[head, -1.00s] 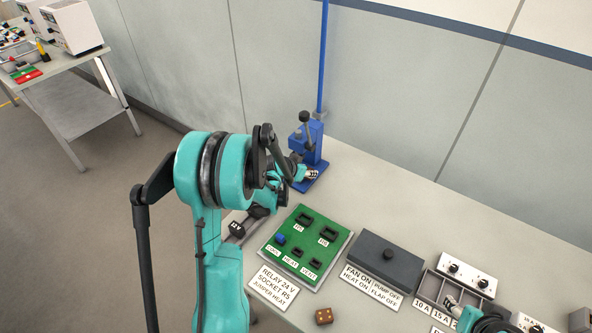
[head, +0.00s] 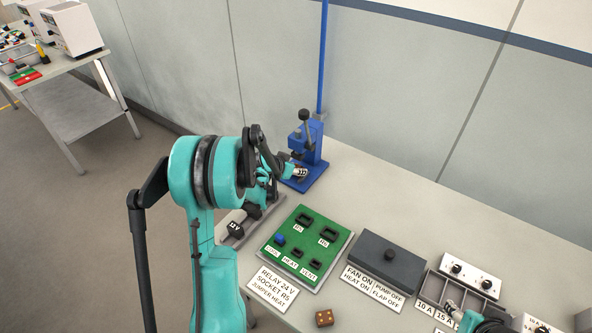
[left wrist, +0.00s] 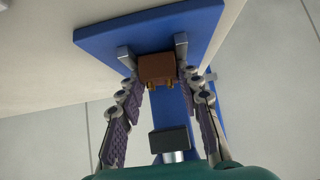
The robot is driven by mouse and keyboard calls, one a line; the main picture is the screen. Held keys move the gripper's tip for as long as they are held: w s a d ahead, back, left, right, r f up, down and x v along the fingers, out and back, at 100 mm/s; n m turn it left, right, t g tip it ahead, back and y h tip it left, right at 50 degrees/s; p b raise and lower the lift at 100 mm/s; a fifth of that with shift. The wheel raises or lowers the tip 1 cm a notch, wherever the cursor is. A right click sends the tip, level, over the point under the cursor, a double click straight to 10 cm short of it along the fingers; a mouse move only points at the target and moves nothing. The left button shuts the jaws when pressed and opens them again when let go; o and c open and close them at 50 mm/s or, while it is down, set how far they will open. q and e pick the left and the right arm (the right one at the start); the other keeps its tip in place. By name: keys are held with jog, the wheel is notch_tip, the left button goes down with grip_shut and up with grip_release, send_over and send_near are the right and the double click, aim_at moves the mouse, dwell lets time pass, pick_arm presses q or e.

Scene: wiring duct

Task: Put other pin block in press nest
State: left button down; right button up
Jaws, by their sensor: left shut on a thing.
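The blue press (head: 312,152) stands at the back of the bench, with its base plate also in the left wrist view (left wrist: 105,42). A brown pin block (left wrist: 157,67) with brass pins shows there between two grey posts at the plate. My left gripper (left wrist: 163,82) is shut on this block, a finger on each side; whether it is fully seated in the nest cannot be told. In the head view my left gripper (head: 297,172) is at the press base and the block is hidden. Another brown block (head: 324,317) with brass dots lies at the front. My right gripper (head: 453,309) is small by the fuse tray, its opening unclear.
A green relay board (head: 318,247) and a dark grey lidded box (head: 384,263) stand on the bench right of my left arm. A compartment tray (head: 468,291) and a white knob panel (head: 470,272) are further right. Labels lie in front. Bench behind the board is clear.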

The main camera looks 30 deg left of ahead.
pick_arm(q)
jog(key=shift+s+d+f, duration=0.15)
jog(key=shift+s+f, duration=0.1)
jog(key=shift+f, duration=0.25)
jog(key=c, duration=1)
grip_release()
jog(key=shift+c, duration=0.2)
jog(key=shift+w, duration=0.1)
jog(key=shift+f, duration=0.1)
